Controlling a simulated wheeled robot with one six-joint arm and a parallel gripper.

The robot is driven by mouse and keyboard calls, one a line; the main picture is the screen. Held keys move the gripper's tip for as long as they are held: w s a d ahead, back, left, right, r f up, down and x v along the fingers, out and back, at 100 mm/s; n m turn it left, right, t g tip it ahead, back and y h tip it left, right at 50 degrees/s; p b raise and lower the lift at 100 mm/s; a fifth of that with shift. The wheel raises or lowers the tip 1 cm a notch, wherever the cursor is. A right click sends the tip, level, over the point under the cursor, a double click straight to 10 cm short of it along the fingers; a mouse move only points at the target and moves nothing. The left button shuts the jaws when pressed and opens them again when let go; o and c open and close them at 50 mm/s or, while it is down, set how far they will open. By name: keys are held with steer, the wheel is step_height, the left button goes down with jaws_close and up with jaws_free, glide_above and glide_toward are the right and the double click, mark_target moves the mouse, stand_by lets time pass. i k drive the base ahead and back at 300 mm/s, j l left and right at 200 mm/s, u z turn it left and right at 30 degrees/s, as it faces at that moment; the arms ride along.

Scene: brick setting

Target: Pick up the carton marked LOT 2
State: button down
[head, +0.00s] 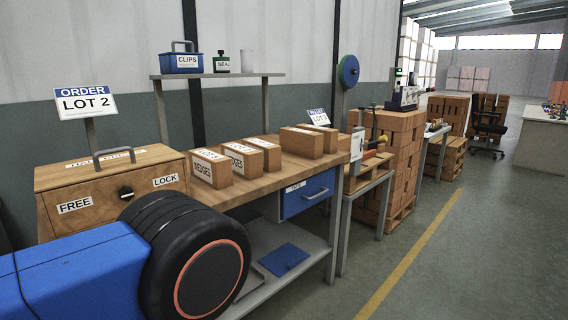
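Several brown cartons stand on the wooden workbench (268,176). The nearest carton (211,170) and the one behind it (241,161) have white labels; the lettering on their ends seems to read WEDGES. A third carton (265,154) stands close behind these. Two more, a wider carton (302,144) and another (325,138), stand farther right. I cannot read a lot number on any carton. An order sign (86,103) at the left reads LOT 2. My gripper is not in view; a blue and black part, probably my arm, fills the lower left.
A wooden case (112,178) with a handle and a knob between FREE and LOCK stands left of the cartons. A shelf (218,76) above holds a blue CLIPS box (181,62). A blue drawer (307,194) is below the bench top.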

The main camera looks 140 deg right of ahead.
mark_target(247, 162)
steer(key=j+z, duration=0.15)
steer(key=z, duration=1.7)
steer(key=i+l+z, duration=0.1)
steer(key=z, duration=2.7)
steer(key=j, duration=0.1)
